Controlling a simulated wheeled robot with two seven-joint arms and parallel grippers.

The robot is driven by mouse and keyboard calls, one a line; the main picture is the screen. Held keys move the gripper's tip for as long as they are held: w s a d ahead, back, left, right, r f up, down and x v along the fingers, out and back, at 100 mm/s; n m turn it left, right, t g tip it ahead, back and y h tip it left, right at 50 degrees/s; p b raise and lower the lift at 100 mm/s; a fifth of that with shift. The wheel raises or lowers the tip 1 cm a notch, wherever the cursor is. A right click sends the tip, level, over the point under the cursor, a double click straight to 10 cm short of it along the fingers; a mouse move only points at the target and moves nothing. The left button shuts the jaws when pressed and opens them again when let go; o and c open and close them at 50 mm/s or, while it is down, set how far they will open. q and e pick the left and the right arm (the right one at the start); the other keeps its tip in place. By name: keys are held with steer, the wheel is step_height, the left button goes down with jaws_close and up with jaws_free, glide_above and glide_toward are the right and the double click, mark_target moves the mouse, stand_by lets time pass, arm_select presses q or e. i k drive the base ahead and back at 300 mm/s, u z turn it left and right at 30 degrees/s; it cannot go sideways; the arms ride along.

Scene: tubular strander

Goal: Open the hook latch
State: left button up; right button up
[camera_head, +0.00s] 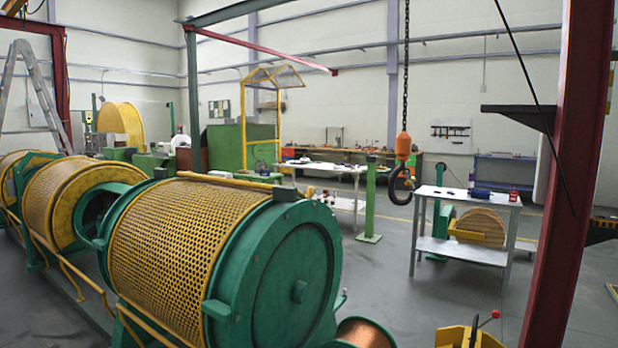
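A dark hook (401,190) hangs right of the middle of the head view, below an orange hook block (403,147). The block hangs on a dark chain (406,60) that runs up out of the picture. The hook hangs upright and free in the air, touching nothing that I can see. Its latch is too small at this distance to tell whether it is open or shut. Neither of my grippers is in view.
A large green and yellow mesh drum (190,240) fills the left foreground. A red steel column (572,160) stands at the right. A grey worktable (465,196) stands behind and right of the hook, and a green post (370,200) to its left. Grey floor (400,270) lies open below.

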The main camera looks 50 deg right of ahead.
mark_target(411, 180)
steer(key=z, duration=0.15)
steer(key=i, duration=1.7)
steer(key=z, duration=1.7)
steer(key=i, duration=0.8)
steer(key=z, duration=0.75)
